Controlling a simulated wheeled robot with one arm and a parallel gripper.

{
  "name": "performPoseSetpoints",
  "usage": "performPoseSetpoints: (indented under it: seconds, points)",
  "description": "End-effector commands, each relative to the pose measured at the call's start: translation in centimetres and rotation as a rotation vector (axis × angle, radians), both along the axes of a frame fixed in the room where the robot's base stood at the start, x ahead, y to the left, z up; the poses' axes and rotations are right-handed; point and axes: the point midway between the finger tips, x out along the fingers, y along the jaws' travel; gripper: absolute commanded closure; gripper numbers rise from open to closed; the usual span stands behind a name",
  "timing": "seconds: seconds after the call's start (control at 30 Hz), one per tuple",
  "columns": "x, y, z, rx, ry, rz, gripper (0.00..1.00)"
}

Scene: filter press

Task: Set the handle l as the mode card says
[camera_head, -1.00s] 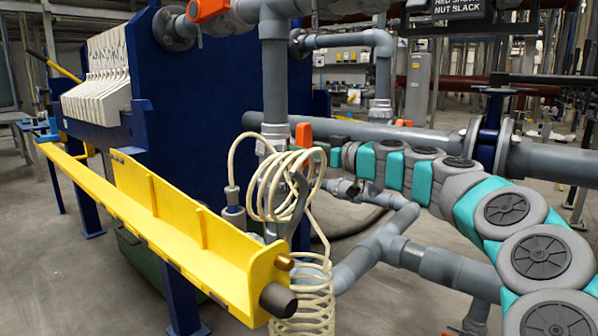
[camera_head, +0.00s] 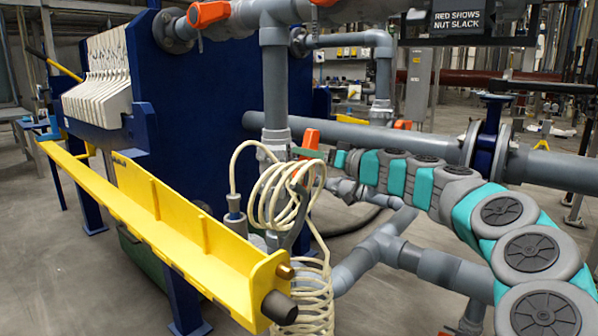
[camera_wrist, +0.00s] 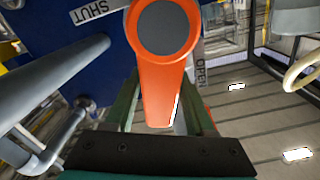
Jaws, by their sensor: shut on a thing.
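In the wrist view an orange handle (camera_wrist: 162,80) with a round grey hub (camera_wrist: 165,27) runs down between the green fingers of my gripper (camera_wrist: 162,108). The fingers are shut on the lever. A SHUT label (camera_wrist: 97,10) is at upper left of the hub, and an OPEN label (camera_wrist: 201,73) is just right of the lever. The lever lies nearer OPEN than SHUT. In the head view the held orange handle (camera_head: 310,139) stands behind the hose coil, tilted a little right. I see no readable mode card.
More orange handles are on the upper pipe (camera_head: 207,14) and top edge. A cream hose coil (camera_head: 285,195) hangs close in front of the held handle. A yellow beam (camera_head: 170,235) crosses at left. A blue press plate (camera_head: 210,100) stands behind. A sign (camera_head: 458,22) reads RED SHOWS NUT SLACK.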

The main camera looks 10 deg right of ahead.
Motion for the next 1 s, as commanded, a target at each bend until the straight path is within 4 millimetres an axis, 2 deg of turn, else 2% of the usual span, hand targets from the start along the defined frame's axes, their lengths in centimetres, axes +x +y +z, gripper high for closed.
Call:
performPoseSetpoints:
  seconds: [0.1,0.23,0.43,1.0]
  points:
    - [0.4,-0.8,0.2,0.074,0.059,-0.009,1.00]
    - [1.0,-1.5,-0.8,0.188,0.154,-0.012,1.00]
    - [1.4,-1.9,-1.2,0.271,0.223,-0.014,1.00]
    - [2.4,-3.2,-3.9,0.677,0.559,-0.012,1.00]
